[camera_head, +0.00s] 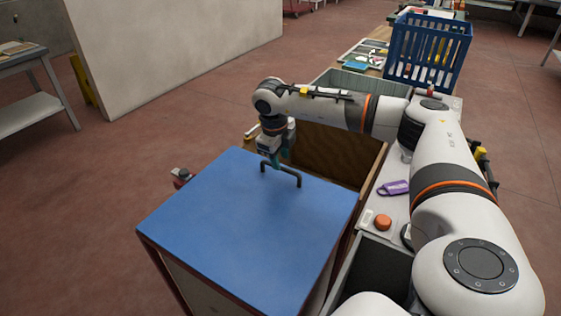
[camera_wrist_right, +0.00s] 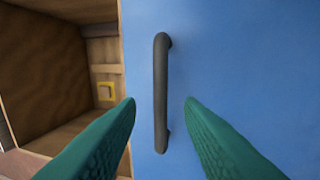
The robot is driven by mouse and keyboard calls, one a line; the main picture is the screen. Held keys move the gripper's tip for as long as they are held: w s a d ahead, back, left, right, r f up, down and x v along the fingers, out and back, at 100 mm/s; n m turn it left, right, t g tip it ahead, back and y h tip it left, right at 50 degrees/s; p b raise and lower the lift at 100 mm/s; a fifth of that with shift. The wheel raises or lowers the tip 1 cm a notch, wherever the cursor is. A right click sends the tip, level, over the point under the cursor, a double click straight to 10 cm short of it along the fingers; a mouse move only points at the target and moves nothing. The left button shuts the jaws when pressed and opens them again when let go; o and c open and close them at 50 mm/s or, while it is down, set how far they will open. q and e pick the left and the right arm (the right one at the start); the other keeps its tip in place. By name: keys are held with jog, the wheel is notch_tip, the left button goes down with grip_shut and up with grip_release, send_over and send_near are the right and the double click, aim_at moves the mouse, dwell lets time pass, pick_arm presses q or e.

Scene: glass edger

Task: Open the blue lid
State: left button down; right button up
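The blue lid (camera_head: 243,232) lies flat on top of a box in the head view, and its blue surface fills the right of the right wrist view (camera_wrist_right: 245,60). A dark bar handle (camera_head: 284,173) stands near the lid's far edge; it also shows in the right wrist view (camera_wrist_right: 161,95). My left gripper is not in view.
An open wooden compartment (camera_head: 335,152) lies just beyond the lid. A purple padlock-shaped item (camera_head: 393,188) and an orange button (camera_head: 382,222) sit on the ledge at right. A blue crate (camera_head: 428,50) stands farther back. A pale wall panel (camera_head: 165,45) is at back left.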

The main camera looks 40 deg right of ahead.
jog(key=shift+d+f, duration=0.25)
jog(key=shift+f, duration=1.05)
grip_shut()
jog(key=shift+r, duration=0.1)
